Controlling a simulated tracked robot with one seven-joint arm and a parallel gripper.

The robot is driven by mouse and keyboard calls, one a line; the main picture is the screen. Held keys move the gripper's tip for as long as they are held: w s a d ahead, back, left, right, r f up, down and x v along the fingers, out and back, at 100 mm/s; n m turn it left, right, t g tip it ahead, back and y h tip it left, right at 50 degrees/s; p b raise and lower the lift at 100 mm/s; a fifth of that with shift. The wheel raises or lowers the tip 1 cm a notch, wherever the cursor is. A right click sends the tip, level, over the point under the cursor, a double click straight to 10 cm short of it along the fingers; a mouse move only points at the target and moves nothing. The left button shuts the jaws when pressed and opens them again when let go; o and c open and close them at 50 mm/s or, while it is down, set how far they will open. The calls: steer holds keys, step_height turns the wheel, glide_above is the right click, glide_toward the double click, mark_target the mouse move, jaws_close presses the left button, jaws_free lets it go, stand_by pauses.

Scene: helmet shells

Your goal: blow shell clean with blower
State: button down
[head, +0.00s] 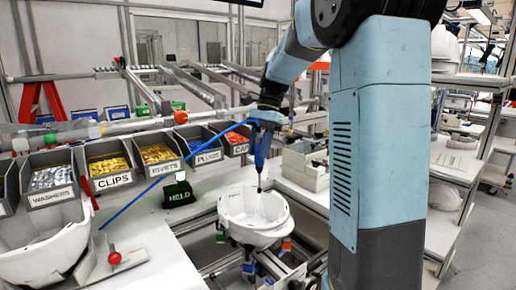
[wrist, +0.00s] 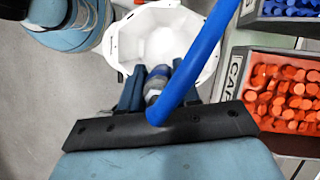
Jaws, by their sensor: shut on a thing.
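The white helmet shell (head: 238,222) sits open side up in a fixture at the front of the bench. It also shows in the wrist view (wrist: 126,38) beyond my fingers. My gripper (head: 262,130) is above the shell, shut on the blue blower (head: 262,150), whose nozzle points down into the shell. Pale streaks, like an air jet, show below the nozzle. A blue hose (head: 160,178) runs from the blower to the lower left. In the wrist view my gripper (wrist: 150,90) hides much of the blower, and the hose (wrist: 195,65) crosses in front.
Bins of washers (head: 50,180), clips (head: 107,163), rivets (head: 158,155), plugs and caps (head: 236,140) line the back. A green HELD sign (head: 179,192) stands left of the shell. Another white shell (head: 45,250) is at far left, near a red-knobbed lever (head: 114,258).

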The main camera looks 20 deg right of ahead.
steer(key=shift+s+d, duration=0.1)
steer(key=shift+s, duration=0.1)
steer(key=shift+s+d, duration=0.3)
steer(key=shift+s, duration=0.7)
steer(key=shift+s+d, duration=0.3)
steer(key=shift+s, duration=0.65)
steer(key=c, duration=1.4)
jaws_free()
steer(key=shift+c, duration=0.8)
step_height(320, 180, up, 10)
